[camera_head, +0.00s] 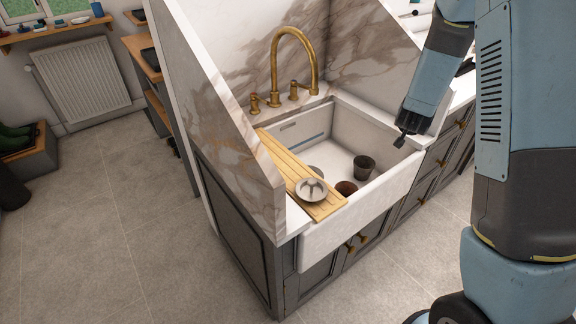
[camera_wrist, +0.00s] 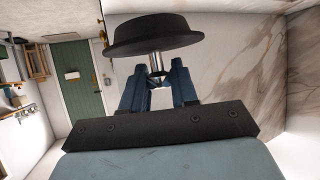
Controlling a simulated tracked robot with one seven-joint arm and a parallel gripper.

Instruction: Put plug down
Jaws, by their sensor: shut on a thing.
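The plug is a dark, round, disc-shaped piece (camera_wrist: 150,36) with a short metal stem. In the wrist view my gripper (camera_wrist: 160,78) is shut on that stem, and the plug's wide disc stands out beyond the fingertips. In the head view my gripper (camera_head: 402,132) is at the right rim of the white sink (camera_head: 330,226), above its level as far as I can tell. The plug shows there only as a small dark shape (camera_head: 399,142) at the fingertips. The sink's drain is not clearly visible.
A wooden draining board (camera_head: 290,166) lies across the sink's left side with a metal strainer-like dish (camera_head: 311,190) on it. A dark cup (camera_head: 364,165) and a brown pot (camera_head: 346,188) stand in the sink. A brass tap (camera_head: 275,68) rises behind. The sink's right part looks clear.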

